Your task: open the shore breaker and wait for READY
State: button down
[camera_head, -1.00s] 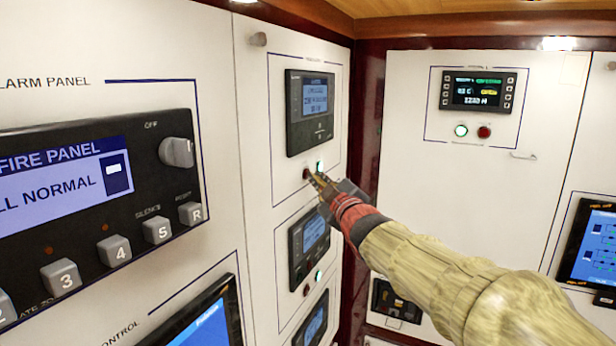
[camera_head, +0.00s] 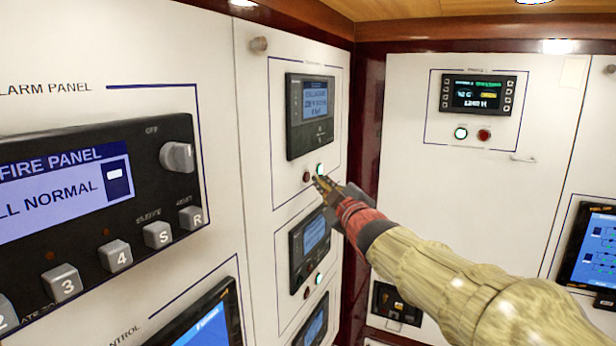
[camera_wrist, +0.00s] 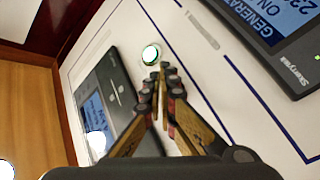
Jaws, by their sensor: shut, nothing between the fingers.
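My gripper (camera_head: 317,181) is shut and empty, its tips just below and beside a pair of buttons on the middle white panel. A dark red button (camera_head: 306,177) and a lit green-ringed button (camera_head: 320,169) sit there under a dark display unit (camera_head: 310,108). In the wrist view the fingertips (camera_wrist: 164,68) lie close to the lit button (camera_wrist: 151,54), with a small gap in the picture; contact cannot be told. The red button is not seen in the wrist view. The labels are too small to read, so I cannot tell which unit is the shore breaker.
A second unit (camera_head: 311,245) with its own buttons is below. The fire panel (camera_head: 100,200) stands close at left.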

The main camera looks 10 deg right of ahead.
jog(key=shift+d, duration=0.1)
jog(key=s+d+p, duration=0.1)
jog(key=d, duration=0.1)
jog(key=s+d+p, duration=0.1)
jog(key=s+d, duration=0.1)
jog(key=shift+p, duration=0.3)
dwell(0.4)
dwell(0.5)
